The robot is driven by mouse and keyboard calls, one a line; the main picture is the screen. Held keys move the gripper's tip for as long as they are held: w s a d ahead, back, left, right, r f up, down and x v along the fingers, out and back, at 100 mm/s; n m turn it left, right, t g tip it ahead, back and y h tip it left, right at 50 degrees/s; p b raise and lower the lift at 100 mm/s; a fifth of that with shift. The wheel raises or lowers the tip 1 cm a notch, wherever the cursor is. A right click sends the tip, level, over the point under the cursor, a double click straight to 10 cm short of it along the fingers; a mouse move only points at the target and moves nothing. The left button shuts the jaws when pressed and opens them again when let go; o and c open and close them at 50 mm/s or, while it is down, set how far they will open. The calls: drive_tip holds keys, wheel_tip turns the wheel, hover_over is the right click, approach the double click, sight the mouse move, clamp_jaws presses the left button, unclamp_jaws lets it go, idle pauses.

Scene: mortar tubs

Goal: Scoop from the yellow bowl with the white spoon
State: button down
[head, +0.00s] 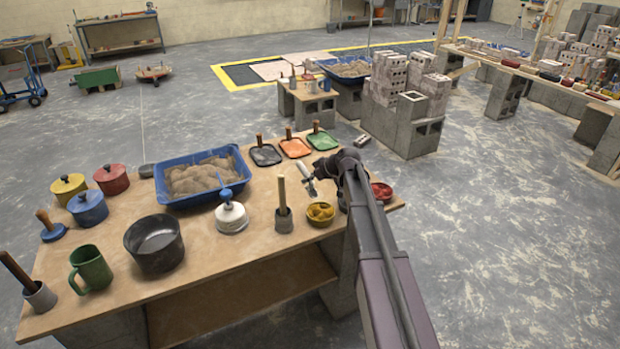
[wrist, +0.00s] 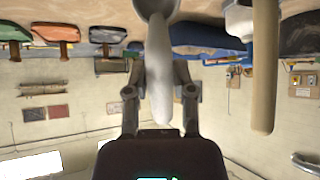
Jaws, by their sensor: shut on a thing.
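The yellow bowl (head: 320,214) stands near the front right of the wooden table, with lumpy brownish-yellow contents. My gripper (head: 313,176) is above the table, just behind and above the yellow bowl in the head view. It is shut on the white spoon (head: 308,187). In the wrist view the pale spoon handle (wrist: 160,85) runs between my two fingers, and the grey spoon head at the top is cut off by the frame edge. The yellow bowl cannot be made out in the wrist view.
A red bowl (head: 382,196) stands right of the yellow bowl, partly behind my arm. A grey pot with an upright wooden handle (head: 283,220) stands close on its left. A white lidded pot (head: 231,217) and a blue sand tub (head: 185,202) are farther left.

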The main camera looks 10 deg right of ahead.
sight(311, 188)
drive_tip(key=shift+s+d+f+b, duration=0.1)
drive_tip(key=shift+d+f+b, duration=0.05)
drive_tip(key=shift+f+b, duration=2.2)
drive_tip(key=shift+s+d+f+g+h, duration=0.1)
drive_tip(key=shift+f+g+h, duration=0.25)
drive_tip(key=shift+f, duration=0.6)
drive_tip(key=shift+s+d+f+g+h+p, duration=0.15)
drive_tip(key=shift+s+d+g+h+p, duration=0.3)
drive_tip(key=shift+s+d, duration=0.85)
drive_tip(key=shift+w+g+h+p, duration=0.25)
drive_tip(key=shift+g+h+p, duration=0.65)
drive_tip(key=shift+h+p, duration=0.25)
drive_tip(key=g+h, duration=0.1)
drive_tip(key=g+h+p, duration=0.1)
drive_tip(key=h, duration=0.1)
drive_tip(key=shift+w+a+g, duration=0.3)
drive_tip(key=shift+a+g, duration=0.05)
drive_tip(key=shift+g, duration=0.05)
drive_tip(key=shift+s+r+p, duration=0.1)
drive_tip(key=shift+r+p, duration=0.25)
drive_tip(key=shift+p, duration=0.1)
drive_tip(key=shift+r+g+h+p, duration=0.3)
drive_tip(key=shift+r+h+p, duration=0.05)
drive_tip(key=shift+r+p, duration=1.6)
